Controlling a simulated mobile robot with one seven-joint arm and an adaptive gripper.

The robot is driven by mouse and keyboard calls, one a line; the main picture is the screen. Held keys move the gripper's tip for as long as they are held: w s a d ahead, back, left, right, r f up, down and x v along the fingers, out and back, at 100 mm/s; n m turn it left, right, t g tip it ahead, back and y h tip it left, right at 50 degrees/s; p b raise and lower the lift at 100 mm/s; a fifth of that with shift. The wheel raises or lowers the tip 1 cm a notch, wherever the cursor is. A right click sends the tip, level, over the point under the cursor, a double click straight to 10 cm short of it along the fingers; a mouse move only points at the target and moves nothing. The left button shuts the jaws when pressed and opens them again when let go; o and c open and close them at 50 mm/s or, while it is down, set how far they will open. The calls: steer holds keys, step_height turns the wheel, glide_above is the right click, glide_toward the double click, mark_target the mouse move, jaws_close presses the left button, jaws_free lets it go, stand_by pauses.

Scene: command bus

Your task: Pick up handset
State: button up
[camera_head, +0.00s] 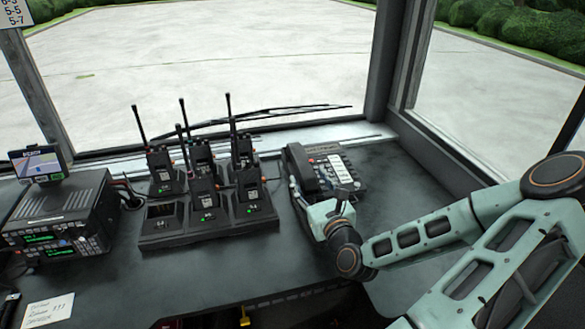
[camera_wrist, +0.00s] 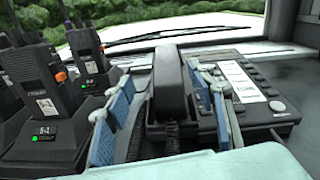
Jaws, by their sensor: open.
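The black handset (camera_wrist: 172,85) lies on the left side of the desk phone (camera_head: 335,168); in the head view the handset (camera_head: 301,166) shows beyond my gripper. My gripper (camera_head: 308,192) is at the near end of the phone, its jaws open. In the wrist view my gripper (camera_wrist: 163,84) has one blue-padded finger on each side of the handset, with the handset between them. I cannot tell whether either finger touches it. A dark coiled cord shows below the handset's near end.
A charging dock (camera_head: 165,240) with several upright radios stands close left of the phone, antennas raised. A radio unit (camera_head: 62,222) with a small screen (camera_head: 37,162) sits at far left. The windscreen and its post are behind. The dark desk (camera_head: 390,165) is clear right of the phone.

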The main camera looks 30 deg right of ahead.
mark_target(304, 166)
steer(key=shift+s+d+f+m, duration=0.25)
steer(key=shift+s+f+m, duration=0.05)
steer(key=shift+m, duration=0.5)
steer(key=shift+w+d, duration=0.1)
steer(key=shift+w, duration=0.25)
steer(key=b+x, duration=0.1)
steer(key=x, duration=0.9)
steer(key=shift+d+f, duration=0.1)
steer(key=shift+d, duration=0.1)
steer(key=shift+c, duration=0.2)
steer(key=c, duration=1.3)
